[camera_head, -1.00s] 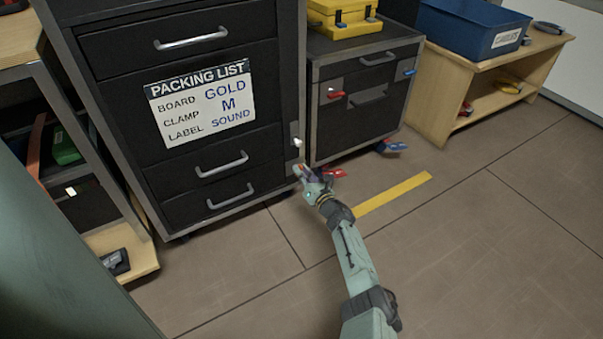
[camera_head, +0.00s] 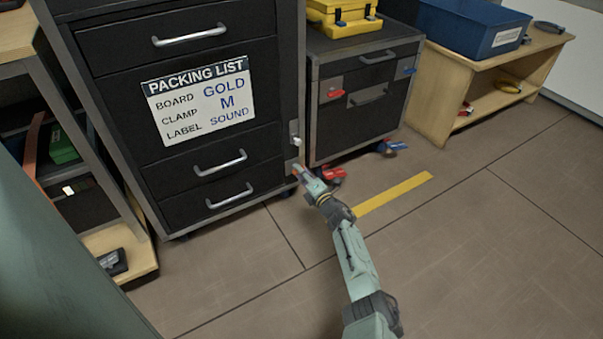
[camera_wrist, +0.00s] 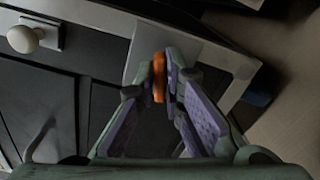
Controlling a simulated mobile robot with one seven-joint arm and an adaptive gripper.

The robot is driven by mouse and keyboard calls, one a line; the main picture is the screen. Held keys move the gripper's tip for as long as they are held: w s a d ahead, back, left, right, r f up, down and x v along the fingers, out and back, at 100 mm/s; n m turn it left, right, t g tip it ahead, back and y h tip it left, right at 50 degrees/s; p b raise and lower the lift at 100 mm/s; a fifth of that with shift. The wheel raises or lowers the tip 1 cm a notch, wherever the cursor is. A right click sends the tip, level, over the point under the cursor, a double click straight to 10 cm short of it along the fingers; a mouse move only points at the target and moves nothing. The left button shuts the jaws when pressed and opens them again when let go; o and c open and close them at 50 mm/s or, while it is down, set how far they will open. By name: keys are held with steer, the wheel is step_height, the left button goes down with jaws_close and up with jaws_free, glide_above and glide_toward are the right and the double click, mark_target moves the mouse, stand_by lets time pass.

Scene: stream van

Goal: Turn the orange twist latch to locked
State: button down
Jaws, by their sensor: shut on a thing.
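The orange twist latch (camera_wrist: 159,78) is mounted on a grey plate (camera_wrist: 190,48) at the corner edge of the dark drawer cabinet. In the wrist view my gripper (camera_wrist: 162,75) has its two fingertips closed on the latch from both sides. The latch appears as a narrow orange piece between them. In the head view my gripper (camera_head: 300,174) is at the lower right edge of the cabinet (camera_head: 210,147), with a bit of orange at its tip. The gripper covers most of the latch there, and I cannot read any lock marking.
A white knob (camera_wrist: 23,39) sits on the cabinet edge, above the latch in the head view (camera_head: 296,140). A smaller cabinet (camera_head: 360,128) with red and blue casters stands to the right. The floor with a yellow strip (camera_head: 394,194) is clear.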

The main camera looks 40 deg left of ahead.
steer(key=shift+w+a+r+m, duration=0.1)
steer(key=shift+w+r+m, duration=0.05)
steer(key=shift+m, duration=1.55)
steer(key=c, duration=1.7)
jaws_free()
steer(key=shift+a, duration=0.1)
